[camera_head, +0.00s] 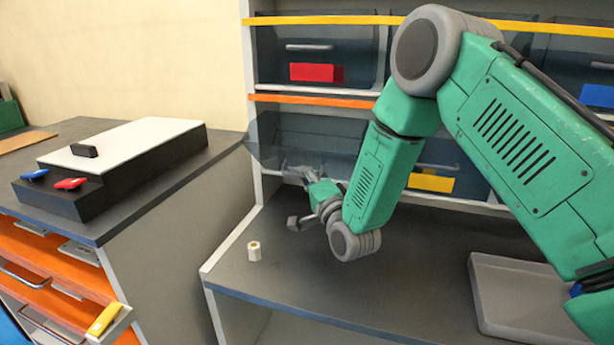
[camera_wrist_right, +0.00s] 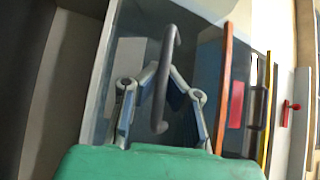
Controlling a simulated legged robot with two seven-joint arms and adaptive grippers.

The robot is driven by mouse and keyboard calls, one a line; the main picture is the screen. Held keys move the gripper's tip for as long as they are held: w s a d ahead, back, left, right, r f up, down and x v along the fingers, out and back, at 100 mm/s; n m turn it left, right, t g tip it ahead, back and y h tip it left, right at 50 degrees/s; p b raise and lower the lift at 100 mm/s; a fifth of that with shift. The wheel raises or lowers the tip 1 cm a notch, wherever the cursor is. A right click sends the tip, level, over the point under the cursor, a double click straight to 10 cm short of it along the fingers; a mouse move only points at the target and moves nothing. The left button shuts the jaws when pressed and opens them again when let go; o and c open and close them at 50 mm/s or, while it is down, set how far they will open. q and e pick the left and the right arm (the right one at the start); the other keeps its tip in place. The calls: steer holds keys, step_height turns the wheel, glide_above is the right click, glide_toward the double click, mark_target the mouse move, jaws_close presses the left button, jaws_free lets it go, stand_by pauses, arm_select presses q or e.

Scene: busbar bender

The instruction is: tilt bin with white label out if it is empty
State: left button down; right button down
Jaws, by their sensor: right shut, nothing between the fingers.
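The lower left bin (camera_head: 290,140) of the rack is dark and see-through, and its front leans outward from the rack. A pale label (camera_wrist_right: 125,62) shows on it in the right wrist view, beside a grey bar handle (camera_wrist_right: 166,75). My right gripper (camera_head: 304,177) is at the bin's front in the head view. My left gripper is not in view.
Other bins carry red (camera_head: 316,73), blue (camera_head: 597,95) and yellow (camera_head: 431,182) labels. A small white hex piece (camera_head: 254,251) and a grey tray (camera_head: 500,290) are on the bench. A black device with a white top (camera_head: 125,143) stands on the left table.

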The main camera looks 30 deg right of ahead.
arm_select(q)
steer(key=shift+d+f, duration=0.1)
arm_select(e)
steer(key=shift+s+a+f+y, duration=0.15)
steer(key=shift+a+f+y, duration=0.15)
steer(key=shift+a+f, duration=0.35)
steer(key=shift+a, duration=0.05)
steer(key=c, duration=1.9)
jaws_free()
steer(key=shift+o, duration=1.3)
steer(key=shift+a, duration=0.15)
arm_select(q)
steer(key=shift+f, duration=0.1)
arm_select(e)
steer(key=v, duration=1.2)
steer(key=shift+r, duration=0.2)
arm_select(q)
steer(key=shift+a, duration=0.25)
arm_select(e)
steer(key=shift+a, duration=0.3)
